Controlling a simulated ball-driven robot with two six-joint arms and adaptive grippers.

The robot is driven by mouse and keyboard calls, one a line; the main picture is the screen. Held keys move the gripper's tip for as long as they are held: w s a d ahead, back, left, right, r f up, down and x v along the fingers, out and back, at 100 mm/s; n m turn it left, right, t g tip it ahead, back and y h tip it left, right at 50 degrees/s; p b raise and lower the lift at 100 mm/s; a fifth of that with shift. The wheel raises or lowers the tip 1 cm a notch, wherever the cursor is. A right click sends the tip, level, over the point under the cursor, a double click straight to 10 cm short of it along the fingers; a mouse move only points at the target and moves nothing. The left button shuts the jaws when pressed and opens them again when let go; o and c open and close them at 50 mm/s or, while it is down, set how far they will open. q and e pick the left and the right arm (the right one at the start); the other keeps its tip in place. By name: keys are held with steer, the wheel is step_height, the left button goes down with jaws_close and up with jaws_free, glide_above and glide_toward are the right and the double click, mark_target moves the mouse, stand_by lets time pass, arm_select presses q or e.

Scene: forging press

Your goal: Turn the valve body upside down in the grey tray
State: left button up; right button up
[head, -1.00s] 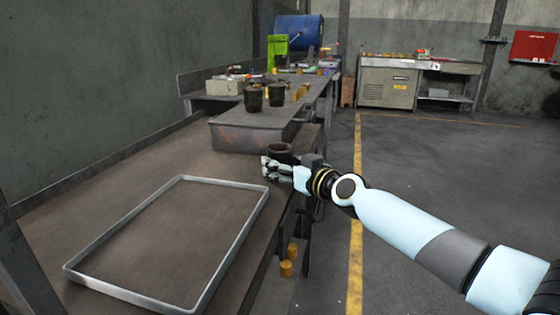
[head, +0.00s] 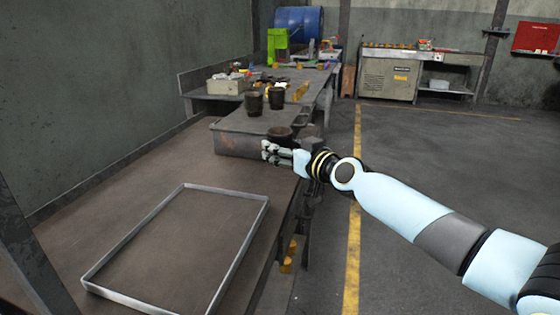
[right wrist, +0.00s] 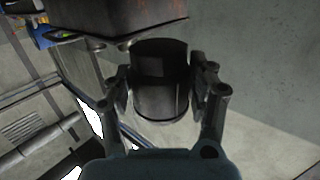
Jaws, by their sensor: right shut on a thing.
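The valve body (head: 280,132) is a dark, short cylinder at the right end of the long bench. My right gripper (head: 277,150) is shut on it, with a finger on each side of it in the right wrist view (right wrist: 160,90). Its lower part is hidden by the fingers in the head view. It appears held above the bench edge, beyond the tray. The grey tray (head: 226,191) is a shallow rectangular frame on the near bench, and it is empty. My left gripper is not in view.
A raised dark metal block (head: 235,142) stands just behind the gripper. The brown bench top (head: 140,175) around the tray is clear. Open floor lies to the right of the bench.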

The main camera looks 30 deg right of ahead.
steer(key=shift+r+p, duration=0.4)
steer(key=shift+r, duration=0.35)
step_height(320, 180, up, 9)
steer(key=p, duration=0.8)
steer(key=m+y+b, duration=0.1)
steer(key=m+b, duration=0.1)
steer(key=m, duration=0.6)
